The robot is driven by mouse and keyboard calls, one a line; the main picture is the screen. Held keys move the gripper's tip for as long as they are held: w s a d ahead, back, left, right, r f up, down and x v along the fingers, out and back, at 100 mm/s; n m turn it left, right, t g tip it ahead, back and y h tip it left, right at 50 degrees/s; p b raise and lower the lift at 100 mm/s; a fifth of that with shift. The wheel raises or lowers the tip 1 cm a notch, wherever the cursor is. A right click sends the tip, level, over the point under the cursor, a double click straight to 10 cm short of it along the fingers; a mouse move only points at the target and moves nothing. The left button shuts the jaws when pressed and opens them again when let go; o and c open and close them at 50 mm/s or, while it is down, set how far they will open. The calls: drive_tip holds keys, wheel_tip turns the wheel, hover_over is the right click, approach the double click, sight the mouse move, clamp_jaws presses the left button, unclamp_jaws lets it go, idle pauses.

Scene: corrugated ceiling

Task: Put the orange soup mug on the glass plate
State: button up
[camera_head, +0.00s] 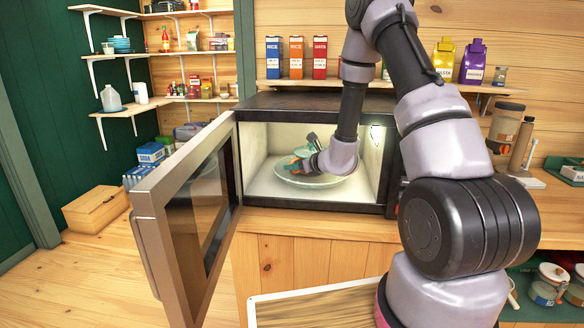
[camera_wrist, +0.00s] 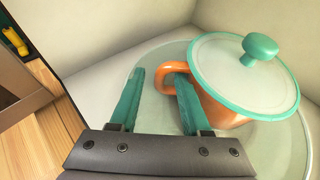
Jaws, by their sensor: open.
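The orange soup mug (camera_wrist: 219,112) has a pale lid with a teal rim and a teal knob. In the wrist view it stands upright on the round glass plate (camera_wrist: 270,150) inside the open microwave. The glass plate also shows in the head view (camera_head: 323,182), but my gripper and wrist mostly hide the mug there. My gripper (camera_wrist: 160,75) is open, its two teal fingers low over the plate. The mug's handle reaches toward the space between the fingers, and the right finger overlaps the handle and mug side in the picture. I cannot tell whether they touch.
The microwave (camera_head: 320,102) stands on a wooden counter, its walls close around my wrist. Its door (camera_head: 190,205) is swung wide open at the left. A shelf above holds several cartons (camera_head: 297,57). Jars (camera_head: 505,122) stand on the counter at the right.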

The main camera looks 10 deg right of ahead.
drive_tip(key=v, duration=0.9)
drive_tip(key=s+a+r+n+g+y, duration=0.3)
drive_tip(key=s+a+r+n, duration=0.2)
drive_tip(key=s+r+n, duration=0.3)
drive_tip(key=s+a+r+n+g+y, duration=0.3)
drive_tip(key=s+a+r+n, duration=0.25)
drive_tip(key=r, duration=0.45)
drive_tip(key=s+d+r+n+h, duration=0.4)
drive_tip(key=s+d+n+h, duration=0.1)
drive_tip(key=s+d+n, duration=0.1)
drive_tip(key=s+d+r+n+t+h, duration=0.1)
drive_tip(key=s+d+r+n+h, duration=0.3)
drive_tip(key=s+d+n, duration=0.2)
drive_tip(key=shift+s+d+n+h, duration=0.4)
drive_tip(key=shift+s+d, duration=0.15)
drive_tip(key=shift+s, duration=0.65)
drive_tip(key=shift+s+a, duration=0.1)
